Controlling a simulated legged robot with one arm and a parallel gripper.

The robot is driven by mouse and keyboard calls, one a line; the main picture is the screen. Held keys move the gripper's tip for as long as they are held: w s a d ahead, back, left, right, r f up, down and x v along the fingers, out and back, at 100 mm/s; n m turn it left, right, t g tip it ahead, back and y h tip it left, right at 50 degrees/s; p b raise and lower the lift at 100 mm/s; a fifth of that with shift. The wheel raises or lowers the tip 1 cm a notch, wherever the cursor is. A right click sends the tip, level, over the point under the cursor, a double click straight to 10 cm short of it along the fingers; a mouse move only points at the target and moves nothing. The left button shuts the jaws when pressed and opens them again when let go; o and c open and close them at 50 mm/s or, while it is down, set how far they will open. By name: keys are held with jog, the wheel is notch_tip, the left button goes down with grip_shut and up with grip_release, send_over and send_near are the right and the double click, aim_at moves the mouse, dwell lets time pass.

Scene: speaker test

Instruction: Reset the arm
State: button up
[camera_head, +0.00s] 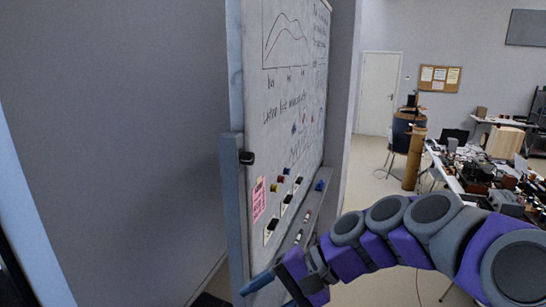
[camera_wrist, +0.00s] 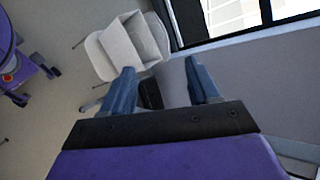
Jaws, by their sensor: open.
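My arm, purple and grey, reaches in from the right in the head view. My gripper (camera_head: 268,290) is low in that view, near the lower end of a whiteboard (camera_head: 285,110) and its tray. In the wrist view my gripper (camera_wrist: 161,82) shows two blue fingers set well apart. It is open, and I see nothing held between them. Part of the gripper is cut off at the bottom of the head view. I cannot tell whether it touches the board.
Markers and magnets sit on the whiteboard, with a pink note (camera_head: 259,200). A cluttered table (camera_head: 450,182) stands at the right, near a brown cylinder (camera_head: 413,160). A white chair (camera_wrist: 108,60) and a window (camera_wrist: 235,12) show in the wrist view. Floor is clear before the door (camera_head: 379,93).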

jog(key=s+d+f+n+h+b, duration=0.2)
jog(key=s+d+f+h+b, duration=0.3)
jog(key=s+f, duration=0.6)
jog(key=s+d+f+n+h+b, duration=0.2)
jog(key=s+d+f+h+b, duration=0.3)
jog(key=s+d+f, duration=0.5)
notch_tip(320, 180, down, 5)
jog(key=shift+s+d+r+g+h+b, duration=0.15)
jog(key=shift+s+d+g+h+b, duration=0.15)
jog(key=shift+b, duration=0.4)
